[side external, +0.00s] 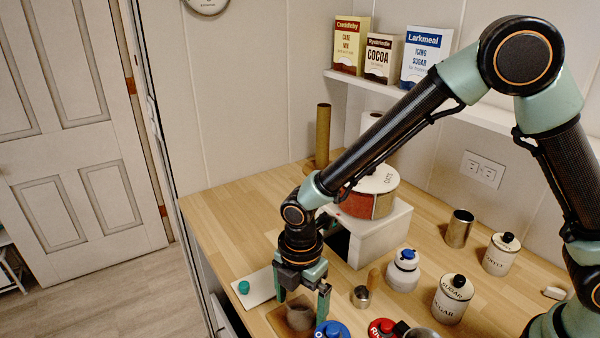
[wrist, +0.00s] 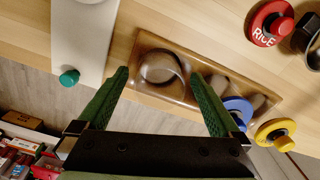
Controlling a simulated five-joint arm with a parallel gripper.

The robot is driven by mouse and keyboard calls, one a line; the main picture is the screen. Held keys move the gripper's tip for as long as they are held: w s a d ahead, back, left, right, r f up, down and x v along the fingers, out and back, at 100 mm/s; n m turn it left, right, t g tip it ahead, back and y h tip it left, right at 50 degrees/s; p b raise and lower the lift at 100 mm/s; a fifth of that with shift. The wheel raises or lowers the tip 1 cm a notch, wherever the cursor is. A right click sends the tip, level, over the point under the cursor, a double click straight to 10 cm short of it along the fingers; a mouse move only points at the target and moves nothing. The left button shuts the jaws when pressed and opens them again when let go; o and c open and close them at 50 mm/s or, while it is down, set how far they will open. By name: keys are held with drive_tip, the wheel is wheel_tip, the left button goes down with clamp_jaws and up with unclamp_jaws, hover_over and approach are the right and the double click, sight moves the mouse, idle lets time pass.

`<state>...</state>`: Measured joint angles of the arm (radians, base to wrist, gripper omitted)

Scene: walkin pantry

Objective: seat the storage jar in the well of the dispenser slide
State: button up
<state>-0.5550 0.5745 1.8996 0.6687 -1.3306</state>
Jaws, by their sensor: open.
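In the wrist view the jar (wrist: 160,70) shows as a round rim in the tray's recess. My gripper (side external: 303,293) points down over it, open, with a finger on either side; whether the fingers touch it I cannot tell. The dispenser is a white box (side external: 378,238) under a round drum. Its white slide (side external: 262,291) lies left of the jar with a teal knob (side external: 243,287); the slide also shows in the wrist view (wrist: 82,35). Its well is not clearly visible.
A blue lid (side external: 332,330) and a red lid (side external: 382,328) sit close right of the tray; a yellow lid (wrist: 276,131) is in the wrist view. A white bottle (side external: 403,272), a sugar canister (side external: 452,300) and a steel cup (side external: 459,229) stand farther right. The counter's left edge is near.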

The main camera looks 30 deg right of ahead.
drive_tip(key=shift+f, duration=0.4)
drive_tip(key=shift+c, duration=0.3)
drive_tip(key=c, duration=1.5)
drive_tip(key=shift+r, duration=0.1)
